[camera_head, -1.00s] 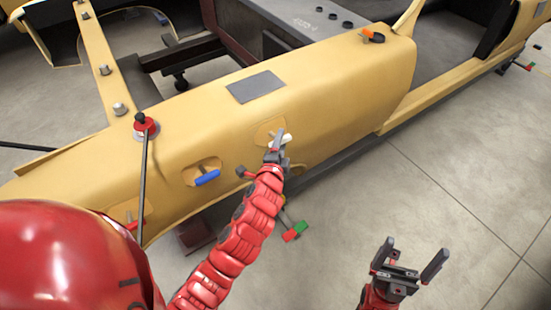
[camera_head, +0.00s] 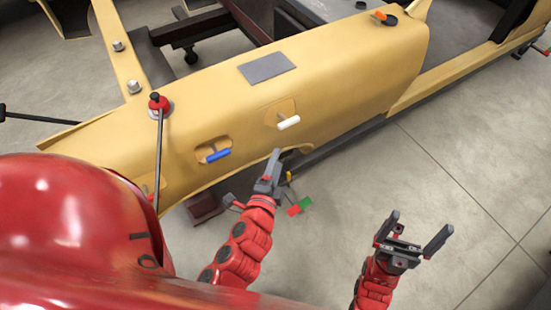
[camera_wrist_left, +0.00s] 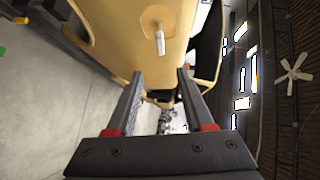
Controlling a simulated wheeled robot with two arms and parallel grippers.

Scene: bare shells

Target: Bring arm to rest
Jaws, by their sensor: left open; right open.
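My left gripper (camera_head: 272,170) is in front of the lower edge of the yellow shell (camera_head: 330,85), below the white handle, and holds nothing. In the left wrist view its two fingers (camera_wrist_left: 158,95) stand apart with only background between them. My right gripper (camera_head: 413,240) is open and empty over the floor at the lower right, its fingers pointing up. The white handle (camera_head: 289,122) sticks out of the shell, apart from both grippers; it also shows in the left wrist view (camera_wrist_left: 160,42).
A blue handle (camera_head: 217,155) is on the shell left of the white one. A red and black knob (camera_head: 159,103) and an orange knob (camera_head: 384,17) sit on the shell. Red and green blocks (camera_head: 300,206) are close beside my left gripper. The right floor (camera_head: 480,190) is clear.

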